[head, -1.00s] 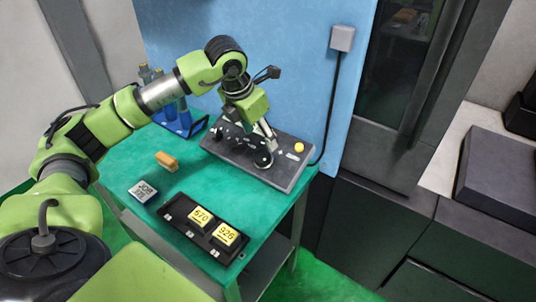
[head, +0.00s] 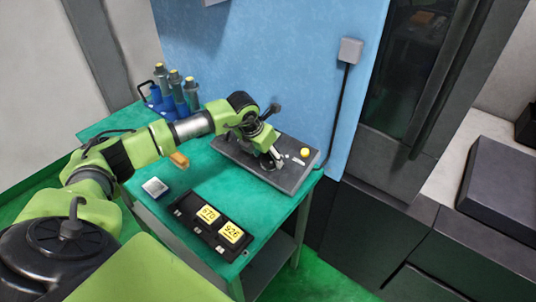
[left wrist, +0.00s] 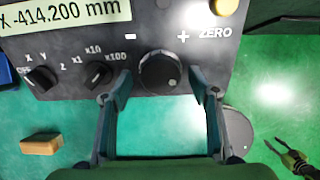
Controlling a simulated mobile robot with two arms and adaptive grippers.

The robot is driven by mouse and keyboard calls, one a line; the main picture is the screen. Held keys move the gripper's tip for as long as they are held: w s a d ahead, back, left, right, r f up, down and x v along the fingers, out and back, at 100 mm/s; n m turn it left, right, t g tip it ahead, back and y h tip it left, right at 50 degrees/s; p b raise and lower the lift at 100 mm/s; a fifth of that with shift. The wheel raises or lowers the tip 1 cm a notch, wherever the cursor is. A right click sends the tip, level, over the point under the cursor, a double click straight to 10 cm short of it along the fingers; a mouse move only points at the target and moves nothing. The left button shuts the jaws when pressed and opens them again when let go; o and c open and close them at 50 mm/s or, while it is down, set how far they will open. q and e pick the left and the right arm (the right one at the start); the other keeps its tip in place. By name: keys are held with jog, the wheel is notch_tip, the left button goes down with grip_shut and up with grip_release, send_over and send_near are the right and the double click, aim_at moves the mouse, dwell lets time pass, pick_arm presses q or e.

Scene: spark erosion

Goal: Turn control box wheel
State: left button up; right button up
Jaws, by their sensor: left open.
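The grey control box (head: 292,181) lies on the green table, at its far right side. In the left wrist view its panel (left wrist: 65,80) fills the top, with a display, two small selector knobs and the round dark wheel (left wrist: 158,72) between the minus and plus marks. My left gripper (head: 273,163) is over the box. In the left wrist view its open fingers (left wrist: 168,90) stand on either side of the wheel, with gaps visible. In the head view the gripper partly hides the wheel. A small two-pronged shape at lower right may be my right gripper (left wrist: 290,158).
Several bottles (head: 175,90) in a blue holder stand at the back left. A blue wall (head: 300,80) rises behind the box.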

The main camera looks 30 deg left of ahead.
pick_arm(q)
jog(key=shift+w+f, duration=0.15)
jog(key=shift+f, duration=0.3)
